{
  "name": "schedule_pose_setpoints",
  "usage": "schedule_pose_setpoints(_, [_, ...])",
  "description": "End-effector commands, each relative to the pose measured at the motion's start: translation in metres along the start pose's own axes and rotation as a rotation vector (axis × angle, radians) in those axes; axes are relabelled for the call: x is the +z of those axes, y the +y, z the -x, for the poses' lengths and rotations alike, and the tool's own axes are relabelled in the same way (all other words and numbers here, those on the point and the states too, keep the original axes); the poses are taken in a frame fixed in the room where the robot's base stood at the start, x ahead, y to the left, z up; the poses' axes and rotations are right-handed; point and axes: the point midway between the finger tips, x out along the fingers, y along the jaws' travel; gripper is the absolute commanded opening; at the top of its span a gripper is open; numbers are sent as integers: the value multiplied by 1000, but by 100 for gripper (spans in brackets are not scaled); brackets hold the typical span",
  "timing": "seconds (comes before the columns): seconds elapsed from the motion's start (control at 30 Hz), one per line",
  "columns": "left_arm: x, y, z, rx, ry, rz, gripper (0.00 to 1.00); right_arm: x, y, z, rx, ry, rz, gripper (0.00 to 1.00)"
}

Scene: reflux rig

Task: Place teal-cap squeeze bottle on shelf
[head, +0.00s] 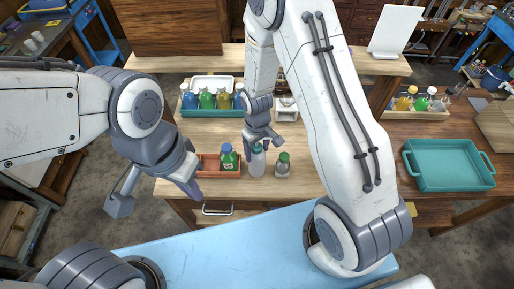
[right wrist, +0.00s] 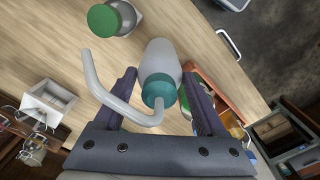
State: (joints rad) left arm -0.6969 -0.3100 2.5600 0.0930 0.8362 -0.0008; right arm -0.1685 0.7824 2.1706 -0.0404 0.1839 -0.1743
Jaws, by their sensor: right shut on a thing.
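The teal-cap squeeze bottle (head: 257,165) has a pale body and stands upright at the front middle of the wooden bench. Its teal cap (right wrist: 158,90) and bent pale spout show in the right wrist view. My right gripper (head: 258,147) reaches down from above and is shut on the bottle around its cap. I cannot tell whether the bottle's base touches the bench. The shelf (head: 345,66) is a raised wooden board along the back of the bench. My left gripper (head: 190,189) is over the bench's front left edge, apart from the bottle; its finger opening is not clear.
A green-capped bottle (head: 282,167) stands close right of the held bottle. A red-brown tray (head: 207,172) with a green bottle is close left. A teal rack (head: 200,112) of bottles is behind. A white panel (head: 397,30) stands on the shelf's right end. An empty teal tray (head: 450,172) lies right.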

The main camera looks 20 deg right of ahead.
Motion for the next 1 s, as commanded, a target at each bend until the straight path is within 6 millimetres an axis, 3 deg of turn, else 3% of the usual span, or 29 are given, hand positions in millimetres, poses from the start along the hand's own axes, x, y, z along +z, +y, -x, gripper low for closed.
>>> schedule_pose_setpoints(0.13, [0, 0, -3, 0, 0, 0, 0, 0, 0, -3, 0, 1, 0, 49])
schedule_pose_setpoints(0.17, [0, 0, -3, 0, 0, 1, 0, 0, 0, -3, 0, 0, 0, 77])
schedule_pose_setpoints(0.2, [0, 0, -2, 0, 0, 1, 0, 0, 0, -2, 0, 0, 0, 92])
schedule_pose_setpoints(0.23, [0, 0, -2, 0, 0, 1, 0, 0, 0, -2, 0, 0, 0, 100])
schedule_pose_setpoints(0.63, [0, 0, -3, 0, 0, 0, 0, -1, 0, 8, 1, 3, 0, 100])
schedule_pose_setpoints(1.0, [1, -2, -20, 0, 0, 3, 0, -1, 0, 75, 1, 7, 0, 100])
